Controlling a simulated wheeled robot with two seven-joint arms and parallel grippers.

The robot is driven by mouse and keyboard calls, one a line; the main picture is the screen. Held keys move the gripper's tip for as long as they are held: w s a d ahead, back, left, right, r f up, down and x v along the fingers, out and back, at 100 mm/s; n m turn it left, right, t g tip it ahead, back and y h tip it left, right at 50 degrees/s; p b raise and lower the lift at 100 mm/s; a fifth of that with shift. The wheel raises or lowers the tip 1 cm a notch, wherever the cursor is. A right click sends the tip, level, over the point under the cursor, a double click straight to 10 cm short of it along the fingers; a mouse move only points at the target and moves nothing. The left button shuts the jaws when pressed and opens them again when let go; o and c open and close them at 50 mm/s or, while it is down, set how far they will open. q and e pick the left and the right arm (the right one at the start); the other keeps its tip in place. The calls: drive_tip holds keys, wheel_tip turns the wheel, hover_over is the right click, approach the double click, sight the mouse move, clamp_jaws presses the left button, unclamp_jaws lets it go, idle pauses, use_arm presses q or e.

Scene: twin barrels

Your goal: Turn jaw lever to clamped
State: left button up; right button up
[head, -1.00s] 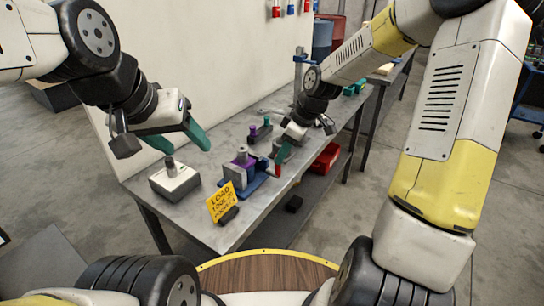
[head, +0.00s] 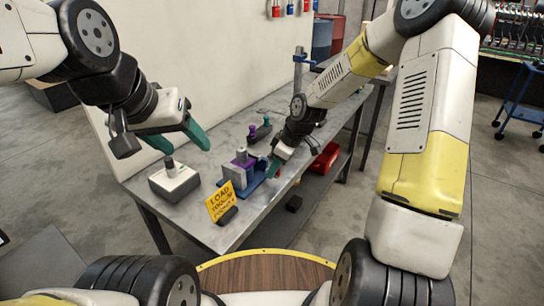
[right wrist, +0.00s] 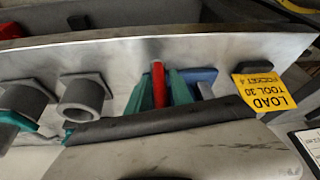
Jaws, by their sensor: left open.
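The vise (head: 262,184), with a blue base and purple and grey blocks, sits near the table's front edge. Its blue part shows in the right wrist view (right wrist: 207,75). The red lever (right wrist: 158,85) stands between the teal fingers of my right gripper (right wrist: 157,92); contact on both sides is unclear. In the head view my right gripper (head: 272,168) is at the vise's right side, and its fingers hide the lever. My left gripper (head: 182,138) is open and empty above the table, behind and left of the vise.
A yellow sign (head: 220,202) stands left of the vise, near the front edge. A grey box with a knob (head: 174,180) is at the table's left end. A red bin (head: 326,158) is below the table's edge.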

drive_tip(key=shift+s, duration=0.1)
drive_tip(key=c, duration=0.3)
clamp_jaws()
